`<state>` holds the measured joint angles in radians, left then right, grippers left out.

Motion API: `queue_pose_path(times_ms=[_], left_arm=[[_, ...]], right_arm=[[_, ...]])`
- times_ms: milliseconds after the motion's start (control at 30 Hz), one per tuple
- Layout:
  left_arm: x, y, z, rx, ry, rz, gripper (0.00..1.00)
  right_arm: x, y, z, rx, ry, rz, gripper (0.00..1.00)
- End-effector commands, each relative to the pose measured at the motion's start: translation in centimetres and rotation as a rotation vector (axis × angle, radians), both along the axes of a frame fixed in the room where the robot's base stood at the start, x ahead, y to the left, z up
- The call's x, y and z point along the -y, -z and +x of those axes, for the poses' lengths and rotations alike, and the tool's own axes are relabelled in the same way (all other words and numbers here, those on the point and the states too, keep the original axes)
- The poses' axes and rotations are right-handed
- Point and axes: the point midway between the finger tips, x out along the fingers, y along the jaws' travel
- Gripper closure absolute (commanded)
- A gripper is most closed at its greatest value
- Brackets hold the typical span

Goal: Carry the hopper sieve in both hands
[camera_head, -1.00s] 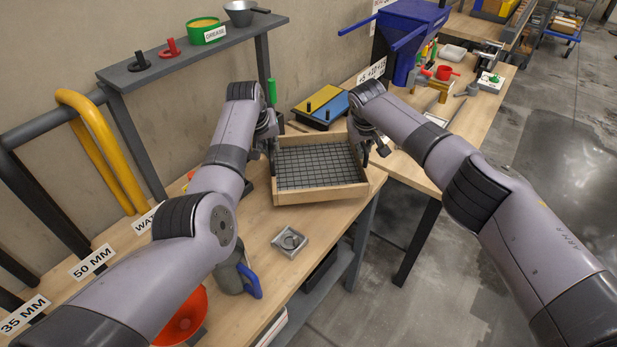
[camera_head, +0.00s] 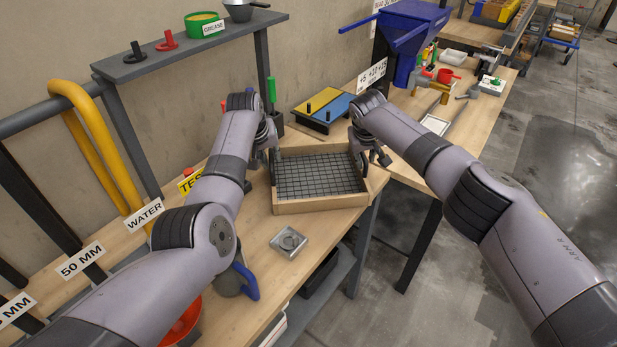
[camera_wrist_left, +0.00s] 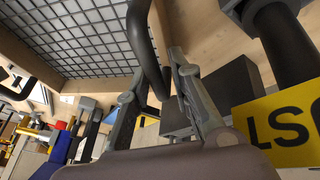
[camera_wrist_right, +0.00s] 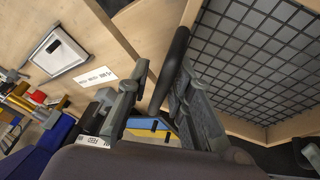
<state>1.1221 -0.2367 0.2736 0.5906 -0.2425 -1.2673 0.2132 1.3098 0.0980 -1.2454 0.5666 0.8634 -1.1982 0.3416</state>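The hopper sieve (camera_head: 322,207) is a shallow wooden frame with a dark wire grid. It is at the near end of the workbench, and I cannot tell whether it rests on the top or hangs just above it. My left gripper (camera_head: 270,150) is at its left side, and the left wrist view shows the fingers (camera_wrist_left: 158,72) closed around a dark curved handle. My right gripper (camera_head: 364,150) is at its right side, its fingers (camera_wrist_right: 160,75) likewise around the other dark handle. The exact finger contact is partly hidden.
A steel mould (camera_head: 289,242) sits on the bench in front of the sieve. A blue and yellow tray (camera_head: 320,110) is behind it. A blue hopper (camera_head: 410,35) stands over the right-hand bench. A red funnel (camera_head: 182,325) is under my left arm. Open floor lies at right.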

Motion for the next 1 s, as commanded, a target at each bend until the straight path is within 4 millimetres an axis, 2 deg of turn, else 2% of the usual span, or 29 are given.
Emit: queue_pose_path(times_ms=[100, 400, 567, 767, 1000], left_arm=[[0.1, 0.0, 0.0, 0.000, 0.001, -0.002, 0.70], [0.2, -0.1, 0.0, 0.001, 0.002, -0.003, 0.70], [0.1, -0.9, -0.3, 0.003, 0.001, -0.003, 0.70], [-0.2, -3.2, -1.3, 0.005, 0.001, -0.005, 0.70], [-0.8, -7.7, -3.3, 0.004, 0.001, -0.003, 0.70]], right_arm=[[-0.2, 0.0, 0.0, 0.000, -0.003, 0.001, 0.70], [-0.3, 0.0, 0.0, 0.001, -0.005, 0.004, 0.70], [-0.3, 0.0, 0.0, 0.001, -0.005, 0.004, 0.70], [-0.4, 0.0, 0.0, 0.000, -0.005, 0.004, 0.70], [-0.4, 0.0, 0.0, 0.000, -0.005, 0.004, 0.70]])
